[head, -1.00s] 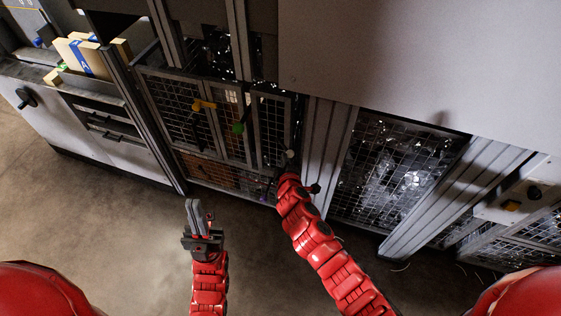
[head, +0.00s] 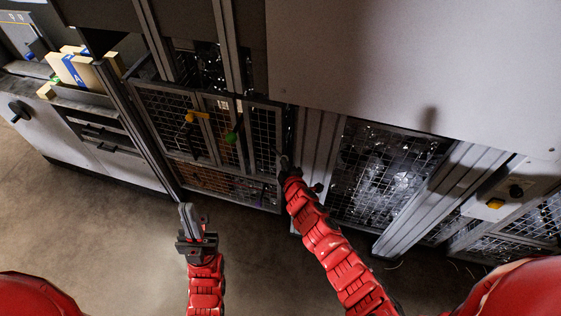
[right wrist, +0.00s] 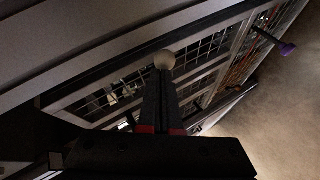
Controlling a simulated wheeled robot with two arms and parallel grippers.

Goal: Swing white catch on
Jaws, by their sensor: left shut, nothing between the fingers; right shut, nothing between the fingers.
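The white catch shows in the right wrist view as a pale round knob (right wrist: 164,60) right at the tips of my right gripper (right wrist: 163,76). The fingers are shut with nothing between them, and the knob appears to be touching or just beyond the tips. In the head view my right gripper (head: 284,165) is at the right edge of the mesh doors and hides the knob. My left gripper (head: 187,213) is shut and empty, pointing up over the floor, in front of and below the mesh doors.
A purple knob (right wrist: 288,49) shows in the right wrist view. A grey post (head: 312,145) stands right of the doors. Bare floor (head: 90,210) lies at left.

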